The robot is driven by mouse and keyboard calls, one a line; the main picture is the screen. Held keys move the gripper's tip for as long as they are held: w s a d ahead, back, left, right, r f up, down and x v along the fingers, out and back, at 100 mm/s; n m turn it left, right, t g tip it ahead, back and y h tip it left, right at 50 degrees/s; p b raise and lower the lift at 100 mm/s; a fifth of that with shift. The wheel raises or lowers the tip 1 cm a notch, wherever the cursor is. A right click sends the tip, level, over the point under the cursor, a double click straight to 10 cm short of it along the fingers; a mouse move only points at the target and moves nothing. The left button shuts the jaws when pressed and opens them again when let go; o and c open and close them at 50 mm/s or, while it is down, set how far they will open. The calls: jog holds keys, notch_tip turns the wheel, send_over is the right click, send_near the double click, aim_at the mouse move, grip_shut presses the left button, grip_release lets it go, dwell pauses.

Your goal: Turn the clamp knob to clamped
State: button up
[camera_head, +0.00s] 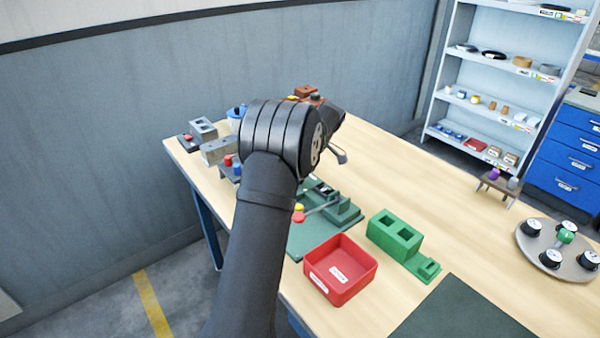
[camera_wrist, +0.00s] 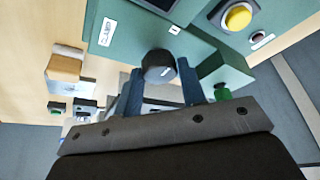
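In the wrist view, a round black knob (camera_wrist: 159,64) with a small white mark stands on a green fixture (camera_wrist: 128,30). My gripper (camera_wrist: 160,76) has its two dark fingers on either side of the knob's near part, with the knob between the tips. The fingers look very close to the knob's sides, but I cannot tell whether they press on it. In the head view my dark arm and wrist hide the gripper and the knob. Part of a green fixture (camera_head: 310,236) shows beside the arm.
A yellow button (camera_wrist: 238,17) sits near the knob. A red bin (camera_head: 340,268), a green block with square holes (camera_head: 396,236) and a round tray (camera_head: 532,262) are on the table to the right. Several small devices (camera_head: 203,130) stand left of my arm. The table's right middle is clear.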

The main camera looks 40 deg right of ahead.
jog(key=o, duration=0.3)
jog(key=shift+r, duration=0.1)
jog(key=v, duration=1.7)
jog(key=shift+s, duration=0.2)
jog(key=x, duration=1.7)
jog(key=shift+w, duration=0.2)
